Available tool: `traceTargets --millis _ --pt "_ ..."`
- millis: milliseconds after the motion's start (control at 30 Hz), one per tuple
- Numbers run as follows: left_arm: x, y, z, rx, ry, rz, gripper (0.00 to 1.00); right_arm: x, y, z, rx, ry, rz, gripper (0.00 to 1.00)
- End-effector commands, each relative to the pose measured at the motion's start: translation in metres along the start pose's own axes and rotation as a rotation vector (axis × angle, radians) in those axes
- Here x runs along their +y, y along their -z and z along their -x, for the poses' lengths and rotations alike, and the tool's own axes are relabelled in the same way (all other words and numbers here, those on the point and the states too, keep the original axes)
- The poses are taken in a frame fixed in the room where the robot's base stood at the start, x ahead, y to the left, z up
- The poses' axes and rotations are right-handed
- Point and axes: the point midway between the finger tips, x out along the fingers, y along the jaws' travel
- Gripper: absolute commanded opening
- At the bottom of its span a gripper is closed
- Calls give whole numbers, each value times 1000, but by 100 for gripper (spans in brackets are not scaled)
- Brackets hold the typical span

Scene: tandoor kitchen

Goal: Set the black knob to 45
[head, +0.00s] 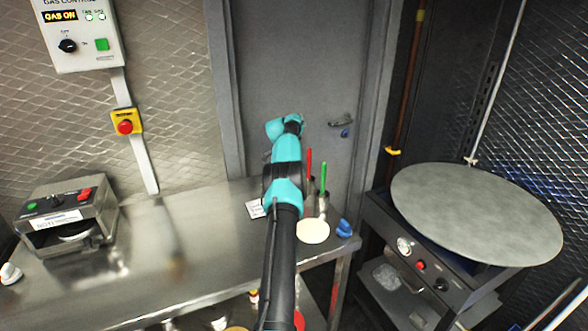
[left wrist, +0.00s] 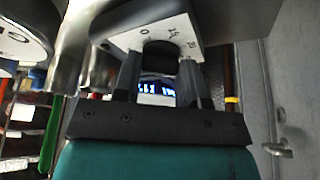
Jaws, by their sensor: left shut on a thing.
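A black knob (left wrist: 161,56) sits on a white dial plate (left wrist: 118,38) with printed numbers, seen in the left wrist view. Its pointer cannot be made out. My left gripper (left wrist: 160,72) is shut on the knob, with one finger at each side. Blue lit characters (left wrist: 156,88) show between the fingers, partly hidden. In the head view my teal and black arm reaches over the right part of the steel table; its fingertips and the knob are hidden there. A white card or plate (head: 255,209) with dark marks shows just left of the arm. My right gripper is not in view.
A red-handled (head: 309,163) and a green-handled tool (head: 323,177) stand close right of my arm. The grey door (head: 232,60) is behind. A gas control box (head: 83,30) hangs at left, above a steel button box (head: 62,218). The table's middle (head: 190,230) is clear.

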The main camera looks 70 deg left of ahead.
Motion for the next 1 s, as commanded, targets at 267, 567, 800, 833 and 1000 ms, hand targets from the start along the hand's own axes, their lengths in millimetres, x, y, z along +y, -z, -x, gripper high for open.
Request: traceTargets --millis 267,567,800,833,1000 --pt "0 0 0 0 -8 -16 15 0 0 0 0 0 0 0" --pt "0 0 0 0 -8 -15 46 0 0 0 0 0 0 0" --pt "0 0 0 0 -7 -14 64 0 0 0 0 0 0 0" --pt "0 0 0 0 -7 -14 64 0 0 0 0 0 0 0" --pt "0 0 0 0 -6 -13 64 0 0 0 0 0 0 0"
